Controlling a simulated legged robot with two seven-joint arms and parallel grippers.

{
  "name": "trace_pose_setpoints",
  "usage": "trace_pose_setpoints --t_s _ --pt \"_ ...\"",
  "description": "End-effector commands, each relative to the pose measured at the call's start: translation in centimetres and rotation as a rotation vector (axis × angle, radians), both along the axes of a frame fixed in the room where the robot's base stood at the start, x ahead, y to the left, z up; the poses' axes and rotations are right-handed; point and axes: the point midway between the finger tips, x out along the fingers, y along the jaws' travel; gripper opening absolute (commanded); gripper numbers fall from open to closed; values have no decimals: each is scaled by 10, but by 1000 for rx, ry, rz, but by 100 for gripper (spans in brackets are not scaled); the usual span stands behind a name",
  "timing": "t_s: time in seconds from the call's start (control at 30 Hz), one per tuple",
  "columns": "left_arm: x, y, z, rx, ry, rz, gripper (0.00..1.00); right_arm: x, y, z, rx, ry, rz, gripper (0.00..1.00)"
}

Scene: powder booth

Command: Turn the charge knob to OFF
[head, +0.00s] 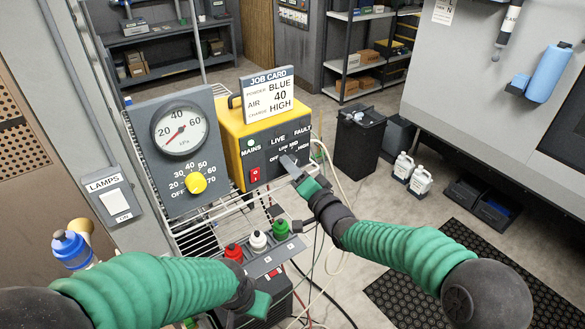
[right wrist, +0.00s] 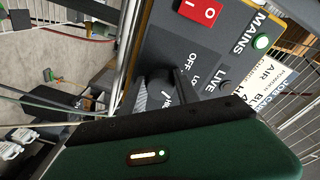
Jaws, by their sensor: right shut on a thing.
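The yellow control box (head: 232,122) stands on a wire shelf with its dark front panel facing me. The charge knob (right wrist: 158,90) is a dark knob on that panel, by the labels OFF, LOW, MED and HIGH. My right gripper (head: 291,164) is shut on the knob; its dark fingers also show in the right wrist view (right wrist: 172,92). The fingers hide most of the knob, so I cannot tell which label it points at. My left gripper (head: 252,304) is low in the head view, below the shelf, away from the box; its fingers are not clear.
A red switch (head: 254,175) and a lit green MAINS lamp (head: 251,143) are on the panel. A gauge panel with a yellow knob (head: 196,183) stands to the left. Red, white and green-topped bottles (head: 258,241) stand below. Hoses hang to the right.

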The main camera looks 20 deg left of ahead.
Motion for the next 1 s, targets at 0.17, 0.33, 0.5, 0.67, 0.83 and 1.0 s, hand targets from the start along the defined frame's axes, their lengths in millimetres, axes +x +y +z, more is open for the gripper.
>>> trace_pose_setpoints --t_s 0.17,0.33,0.5,0.67,0.83,1.0 --pt "0 0 -1 0 0 0 0 3 -4 2 0 -5 -7 0" --pt "0 0 -2 0 0 0 0 3 -4 2 -3 -11 -8 0" --pt "0 0 -6 0 0 0 0 4 -5 2 -11 -24 -9 0" --pt "0 0 -15 0 0 0 0 4 -5 0 -33 -54 -9 0" --pt "0 0 -36 0 0 0 0 4 -6 -3 -89 -128 -9 0" --pt "0 0 -63 0 0 0 0 4 -6 -4 -174 -242 -11 0"
